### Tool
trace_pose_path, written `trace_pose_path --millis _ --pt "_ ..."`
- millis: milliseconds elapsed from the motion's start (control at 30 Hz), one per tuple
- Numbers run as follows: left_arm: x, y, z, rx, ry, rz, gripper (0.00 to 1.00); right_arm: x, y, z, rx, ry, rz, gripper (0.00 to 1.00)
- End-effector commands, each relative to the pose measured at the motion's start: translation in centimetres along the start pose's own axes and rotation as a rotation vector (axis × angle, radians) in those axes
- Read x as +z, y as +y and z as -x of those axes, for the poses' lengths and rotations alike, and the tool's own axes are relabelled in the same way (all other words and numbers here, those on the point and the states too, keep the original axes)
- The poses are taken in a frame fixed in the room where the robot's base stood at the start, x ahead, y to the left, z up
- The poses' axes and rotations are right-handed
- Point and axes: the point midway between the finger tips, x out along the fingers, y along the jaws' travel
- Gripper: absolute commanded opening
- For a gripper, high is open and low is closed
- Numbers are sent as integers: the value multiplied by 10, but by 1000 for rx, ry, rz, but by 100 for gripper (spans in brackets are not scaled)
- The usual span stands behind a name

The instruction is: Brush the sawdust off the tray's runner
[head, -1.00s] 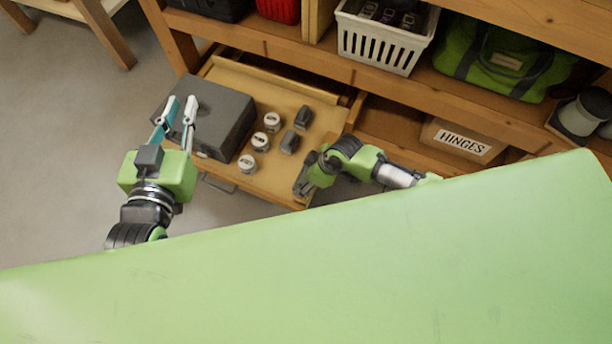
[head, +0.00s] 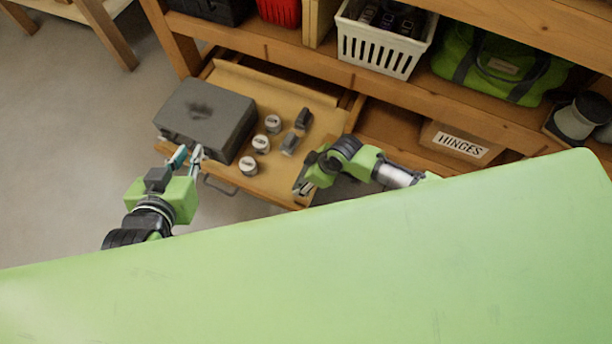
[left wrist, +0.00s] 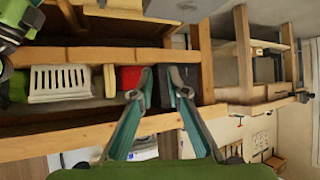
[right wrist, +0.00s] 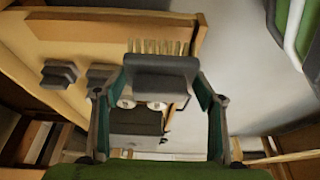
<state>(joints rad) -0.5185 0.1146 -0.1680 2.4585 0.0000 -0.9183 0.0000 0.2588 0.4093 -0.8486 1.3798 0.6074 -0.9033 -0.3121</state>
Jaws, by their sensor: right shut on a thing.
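The wooden tray (head: 275,185) is pulled out from under the bench. I cannot clearly make out its runner or any sawdust. My right gripper (head: 303,186) is at the tray's front right corner. In the right wrist view my right gripper (right wrist: 160,98) is shut on a dark grey brush (right wrist: 160,70) with pale bristles; its fingers are on either side of the block. My left gripper (head: 188,156) is open and empty beside the front of a grey case (head: 215,115) on the tray. Its spread fingers show in the left wrist view (left wrist: 160,76).
Several white-capped round pieces (head: 261,144) and two dark grey blocks (head: 303,118) lie on the tray. A metal handle (head: 220,187) is on its front. Above are a white basket (head: 380,45) and green bag (head: 495,65). A box labelled HINGES (head: 460,142) is right. Floor at left is clear.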

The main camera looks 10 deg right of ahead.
Motion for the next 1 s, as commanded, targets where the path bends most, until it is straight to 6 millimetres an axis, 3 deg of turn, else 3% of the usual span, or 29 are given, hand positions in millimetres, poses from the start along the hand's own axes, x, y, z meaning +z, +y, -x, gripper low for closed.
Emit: trace_pose_path --millis 1000 --pt "84 -10 36 -22 -389 7 15 -7 0 17 2 1 -4 43"
